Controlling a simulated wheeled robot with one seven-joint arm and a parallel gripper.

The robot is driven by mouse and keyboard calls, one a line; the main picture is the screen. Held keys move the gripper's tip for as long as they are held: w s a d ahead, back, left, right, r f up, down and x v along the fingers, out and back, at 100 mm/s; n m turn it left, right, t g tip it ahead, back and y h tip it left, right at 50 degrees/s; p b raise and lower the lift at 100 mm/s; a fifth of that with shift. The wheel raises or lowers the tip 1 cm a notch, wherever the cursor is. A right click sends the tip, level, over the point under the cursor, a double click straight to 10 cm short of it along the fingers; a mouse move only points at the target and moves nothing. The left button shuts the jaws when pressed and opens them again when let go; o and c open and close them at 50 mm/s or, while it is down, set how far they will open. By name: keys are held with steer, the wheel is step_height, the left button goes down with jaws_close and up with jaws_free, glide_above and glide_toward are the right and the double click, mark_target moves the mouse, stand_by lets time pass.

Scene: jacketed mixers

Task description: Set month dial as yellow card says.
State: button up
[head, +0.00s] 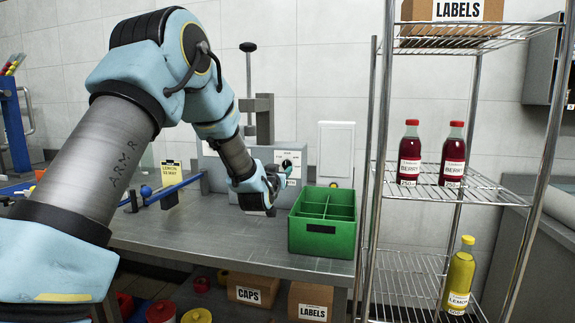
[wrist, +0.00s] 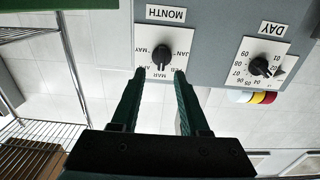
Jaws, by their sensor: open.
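The yellow card (head: 171,171) stands on the bench in the head view and appears to read "LEMON 08 MAY". The month dial (wrist: 161,55) is a black knob on a white plate under the label MONTH, seen upside down in the wrist view. JAN shows on one side and MAY on the other. I cannot tell surely which month the knob points at. My gripper (wrist: 159,76) is open, its two dark green fingers reaching toward the dial's plate, one to each side of the knob in the picture. Nothing is between them. In the head view my gripper (head: 276,181) is beside the machine.
The day dial (wrist: 260,67) sits beside the month dial on the same grey panel. A green divided bin (head: 318,238) stands on the bench close to my gripper. A wire shelf (head: 470,190) with red and yellow bottles stands right. Blue rails cross the bench at left.

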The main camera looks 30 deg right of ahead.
mark_target(286, 165)
steer(key=shift+p+x, duration=0.6)
steer(key=shift+x, duration=2.15)
steer(key=shift+w+a, duration=0.1)
steer(key=shift+c, duration=0.3)
jaws_close()
